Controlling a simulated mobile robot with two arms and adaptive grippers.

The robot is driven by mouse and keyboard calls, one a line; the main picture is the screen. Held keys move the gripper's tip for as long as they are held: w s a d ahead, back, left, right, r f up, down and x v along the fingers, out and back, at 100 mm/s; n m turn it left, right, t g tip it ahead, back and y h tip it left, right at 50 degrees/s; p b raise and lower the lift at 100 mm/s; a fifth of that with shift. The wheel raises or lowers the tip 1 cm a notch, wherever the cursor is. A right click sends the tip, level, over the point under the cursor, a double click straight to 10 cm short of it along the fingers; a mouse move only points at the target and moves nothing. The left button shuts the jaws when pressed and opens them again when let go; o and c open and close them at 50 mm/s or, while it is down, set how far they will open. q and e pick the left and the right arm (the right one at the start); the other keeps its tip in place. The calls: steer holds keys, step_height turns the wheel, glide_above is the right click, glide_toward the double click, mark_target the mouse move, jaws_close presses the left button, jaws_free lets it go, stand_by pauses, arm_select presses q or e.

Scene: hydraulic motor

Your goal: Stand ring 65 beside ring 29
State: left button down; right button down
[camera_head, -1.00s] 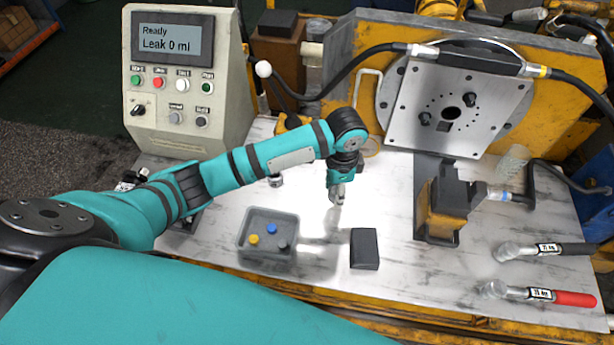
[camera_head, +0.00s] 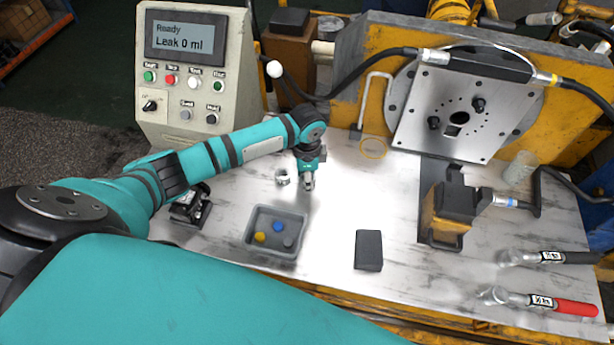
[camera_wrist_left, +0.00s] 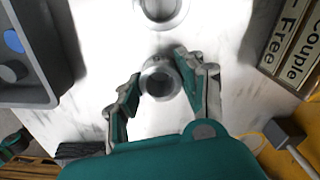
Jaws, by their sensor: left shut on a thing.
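My left gripper (camera_head: 308,184) is low over the table, just right of a small silver metal ring (camera_head: 282,176). In the left wrist view the gripper (camera_wrist_left: 160,84) is shut on another metal ring (camera_wrist_left: 159,80), one finger on each side of it. The first ring also shows in the wrist view (camera_wrist_left: 162,8), at the top edge and partly cut off, with a small gap to the held ring. The numbers on the rings are too small to read. The held ring is hardly visible in the head view. My right gripper is not in view.
The table between tray and motor plate (camera_head: 455,115) is mostly clear.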

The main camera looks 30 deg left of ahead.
arm_select(q)
steer(key=shift+f, duration=0.1)
steer(key=c, duration=1.1)
jaws_free()
steer(key=shift+o, duration=1.5)
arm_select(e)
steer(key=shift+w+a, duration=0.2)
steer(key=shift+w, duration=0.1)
arm_select(q)
step_height(320, 180, up, 12)
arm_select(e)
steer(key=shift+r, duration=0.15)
arm_select(q)
steer(key=shift+s, duration=0.1)
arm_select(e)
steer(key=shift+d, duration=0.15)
